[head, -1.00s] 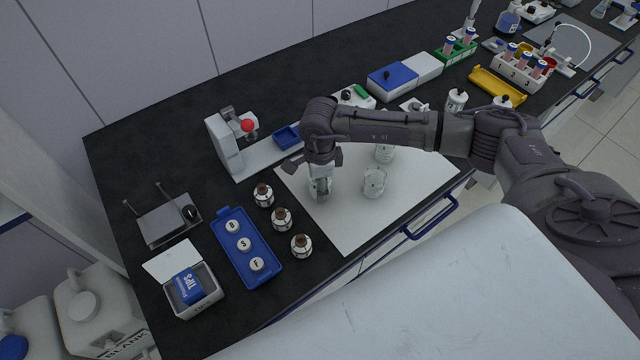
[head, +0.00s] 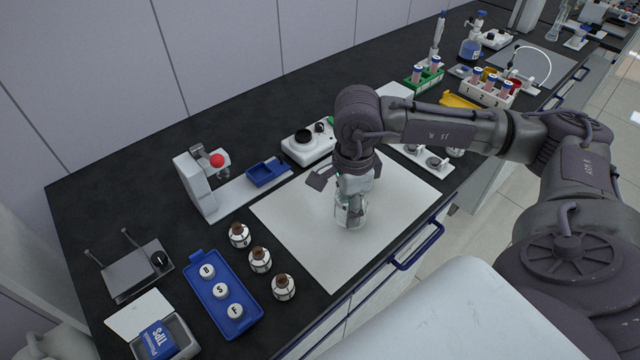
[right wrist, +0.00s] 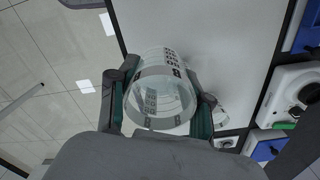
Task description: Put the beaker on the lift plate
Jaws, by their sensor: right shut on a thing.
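The clear beaker (head: 350,213) with dark printed markings is on or just above the white mat; I cannot tell whether it touches. My right gripper (head: 353,196) comes down from above and is shut on it. In the right wrist view the beaker (right wrist: 160,88) sits between the two fingers (right wrist: 160,108), its open mouth towards the camera. A grey plate with a black knob and two thin rods (head: 132,272), which looks like the lift plate, stands empty at the left of the bench. My left gripper is not in view.
Brown-capped bottles (head: 260,260), a blue tray (head: 222,290) with white-lidded pots and a tip box (head: 160,340) stand between mat and bench front-left. A stand with a red knob (head: 200,180) is behind. The white mat (head: 300,240) is clear on its left.

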